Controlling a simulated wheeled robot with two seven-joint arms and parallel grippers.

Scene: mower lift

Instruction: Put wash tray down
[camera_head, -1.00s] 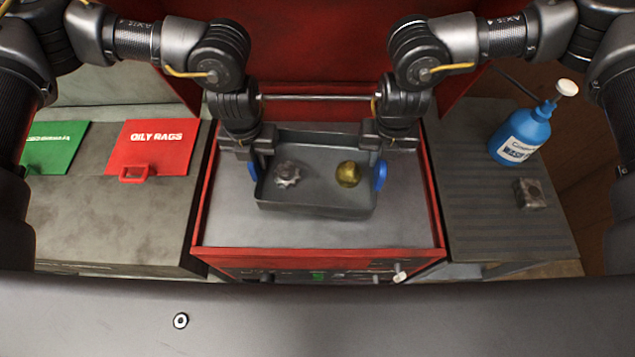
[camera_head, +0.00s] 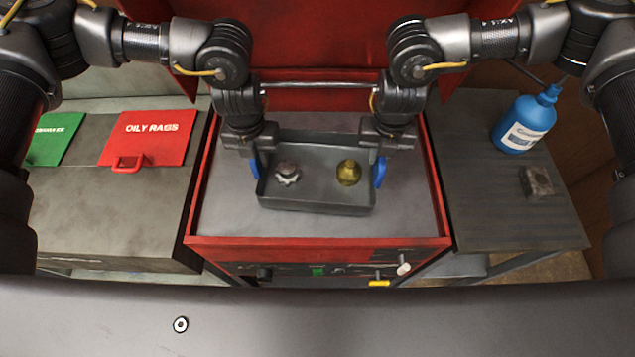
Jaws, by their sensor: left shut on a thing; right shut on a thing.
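The wash tray (camera_head: 315,203) is a dark grey, shallow rectangular tray with blue handles at its left and right ends. It is over the grey top of the red cabinet (camera_head: 320,243); I cannot tell whether it touches that top. A silver gear-like part (camera_head: 287,173) lies in its left half and a brass round part (camera_head: 349,172) in its right half. My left gripper (camera_head: 256,160) is shut on the tray's left end by the blue handle. My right gripper (camera_head: 378,158) is shut on its right end. The fingertips are partly hidden.
At left a grey bench (camera_head: 110,218) carries a red "OILY RAGS" lid (camera_head: 150,140) and a green lid (camera_head: 52,140). At right a dark ribbed bench (camera_head: 500,215) holds a blue bottle (camera_head: 524,125) and a small metal block (camera_head: 537,182). The cabinet top in front of the tray is clear.

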